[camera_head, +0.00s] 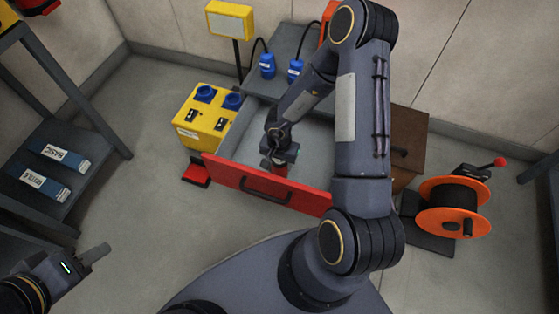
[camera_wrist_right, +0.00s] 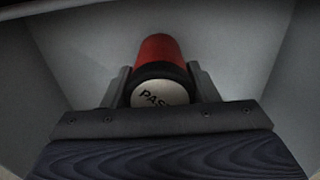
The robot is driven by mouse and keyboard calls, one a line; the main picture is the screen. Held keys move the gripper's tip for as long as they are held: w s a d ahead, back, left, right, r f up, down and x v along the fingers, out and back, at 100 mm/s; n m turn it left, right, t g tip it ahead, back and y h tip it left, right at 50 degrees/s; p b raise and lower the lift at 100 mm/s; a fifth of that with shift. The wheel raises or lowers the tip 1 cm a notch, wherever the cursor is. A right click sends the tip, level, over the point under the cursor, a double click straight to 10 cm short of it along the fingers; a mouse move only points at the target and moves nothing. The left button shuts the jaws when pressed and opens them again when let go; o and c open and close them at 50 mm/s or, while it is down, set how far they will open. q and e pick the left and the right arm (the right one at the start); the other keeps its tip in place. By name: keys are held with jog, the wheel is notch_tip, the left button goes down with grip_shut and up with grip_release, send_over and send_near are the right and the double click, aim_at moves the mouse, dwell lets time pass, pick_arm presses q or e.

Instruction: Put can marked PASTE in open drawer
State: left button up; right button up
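The red can (camera_wrist_right: 158,48) has a dark rim and a pale lid (camera_wrist_right: 160,93) on which the letters "PAS" show; the rest is cut off. In the head view a bit of its red side (camera_head: 281,171) shows below my right gripper (camera_head: 279,158). My right gripper is inside the open drawer, with its fingers (camera_wrist_right: 160,88) close against both sides of the can. The open drawer has a red front (camera_head: 232,178) with a dark handle and a grey inside. I cannot tell whether the can touches the drawer floor. My left gripper (camera_head: 94,254) is away at lower left, seemingly empty.
A yellow box with blue sockets (camera_head: 207,118) stands left of the drawer. An orange cable reel (camera_head: 453,207) and brown box (camera_head: 408,135) are to the right. Labelled packs (camera_head: 62,157) lie on the left shelf.

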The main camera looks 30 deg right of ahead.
jog(key=o, duration=0.4)
